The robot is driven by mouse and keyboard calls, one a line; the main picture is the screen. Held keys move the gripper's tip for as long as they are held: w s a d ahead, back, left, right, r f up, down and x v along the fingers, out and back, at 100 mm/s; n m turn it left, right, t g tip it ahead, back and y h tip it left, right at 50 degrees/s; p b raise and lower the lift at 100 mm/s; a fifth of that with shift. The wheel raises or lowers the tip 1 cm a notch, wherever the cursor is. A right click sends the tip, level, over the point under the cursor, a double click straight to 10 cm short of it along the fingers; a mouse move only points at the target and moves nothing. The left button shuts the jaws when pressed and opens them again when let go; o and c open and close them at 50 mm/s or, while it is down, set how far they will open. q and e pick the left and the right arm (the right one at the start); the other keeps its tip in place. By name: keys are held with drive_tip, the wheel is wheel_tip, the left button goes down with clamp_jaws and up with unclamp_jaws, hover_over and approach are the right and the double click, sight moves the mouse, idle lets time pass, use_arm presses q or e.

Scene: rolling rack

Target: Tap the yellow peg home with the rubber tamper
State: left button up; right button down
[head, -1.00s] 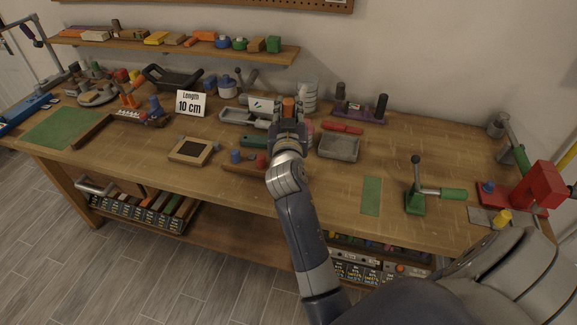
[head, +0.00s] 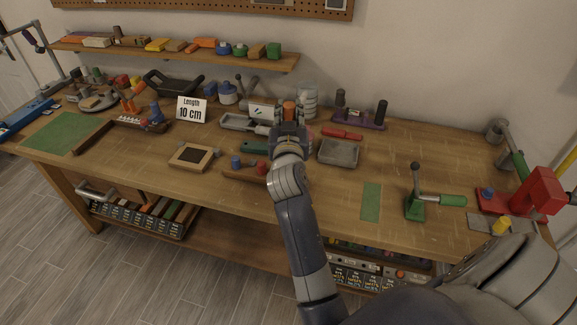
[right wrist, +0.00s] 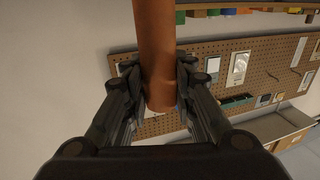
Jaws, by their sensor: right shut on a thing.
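My right gripper (head: 289,128) is over the middle of the bench, its arm coming up from below. It is shut on an upright orange-brown cylinder (head: 289,110), which looks like the tamper's handle. In the right wrist view this cylinder (right wrist: 155,50) stands between the two fingers and runs out of the top edge. Its working end does not show. A yellow cylinder (head: 501,225), perhaps the yellow peg, stands at the right of the bench. A reddish-brown block (head: 240,174) with a blue peg (head: 236,162) and a red peg (head: 261,167) is partly behind my arm. My left gripper is not in view.
A grey tray (head: 325,159), a red tool (head: 342,133) and a purple stand (head: 352,118) are right of my gripper. A framed block (head: 178,161) and a length sign (head: 191,111) are left. A green-handled press (head: 414,207) stands at right.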

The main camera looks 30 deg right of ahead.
drive_tip(key=shift+w+a+r, duration=0.1)
drive_tip(key=shift+r, duration=0.1)
